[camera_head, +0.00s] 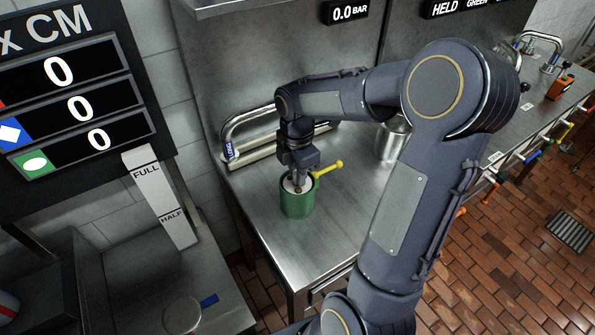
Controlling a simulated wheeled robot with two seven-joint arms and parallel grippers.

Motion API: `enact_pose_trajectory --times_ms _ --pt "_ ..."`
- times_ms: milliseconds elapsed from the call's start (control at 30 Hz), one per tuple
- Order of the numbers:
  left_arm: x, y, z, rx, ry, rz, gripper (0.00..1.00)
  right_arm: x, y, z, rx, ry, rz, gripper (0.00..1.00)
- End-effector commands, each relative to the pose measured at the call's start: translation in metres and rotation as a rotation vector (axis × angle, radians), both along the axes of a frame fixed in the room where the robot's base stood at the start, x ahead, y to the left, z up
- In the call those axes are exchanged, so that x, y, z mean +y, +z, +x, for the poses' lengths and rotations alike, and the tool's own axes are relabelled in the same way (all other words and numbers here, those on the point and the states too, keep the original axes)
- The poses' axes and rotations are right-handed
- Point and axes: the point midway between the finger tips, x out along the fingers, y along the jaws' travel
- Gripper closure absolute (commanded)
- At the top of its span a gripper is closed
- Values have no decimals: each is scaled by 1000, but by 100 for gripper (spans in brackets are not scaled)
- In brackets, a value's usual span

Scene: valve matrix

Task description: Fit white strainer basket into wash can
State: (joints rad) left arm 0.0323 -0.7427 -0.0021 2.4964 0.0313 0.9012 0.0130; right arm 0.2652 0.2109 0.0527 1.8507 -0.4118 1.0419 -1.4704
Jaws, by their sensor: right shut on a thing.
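The green wash can (297,207) stands upright on the steel bench, left of the middle. The white strainer basket (291,186) shows as a pale rim in the can's mouth. My right gripper (299,185) points down into the mouth and is shut on the basket. Its fingers and wrist hide part of the basket, and I cannot tell how deep it sits. A yellow handle with a round end (328,170) sticks out to the right at the can's top. My left gripper is not in view.
A steel bent-tube handle (245,125) stands behind the can, and a metal pot (392,140) to its right. My right arm hides much of the bench's right side. Bare bench (300,245) lies in front of the can. A FULL/HALF gauge (160,198) stands at left.

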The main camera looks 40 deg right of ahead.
Motion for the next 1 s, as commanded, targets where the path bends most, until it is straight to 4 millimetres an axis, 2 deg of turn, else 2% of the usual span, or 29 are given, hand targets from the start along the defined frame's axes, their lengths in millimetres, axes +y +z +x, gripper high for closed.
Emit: enact_pose_trajectory --times_ms 67,100,267,533,667,767,1000 --pt "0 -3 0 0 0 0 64 0 -3 0 -1 0 0 100" --pt "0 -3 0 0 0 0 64 0 -4 0 0 0 0 78" --pt "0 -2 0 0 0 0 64 0 -3 0 0 0 0 57" --pt "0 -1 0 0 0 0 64 0 -2 0 0 0 0 57" --pt "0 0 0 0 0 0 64 0 7 1 -3 0 0 57" --pt "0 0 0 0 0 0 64 0 23 1 -6 0 -1 57" --pt "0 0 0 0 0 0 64 0 76 1 -6 0 -2 57"
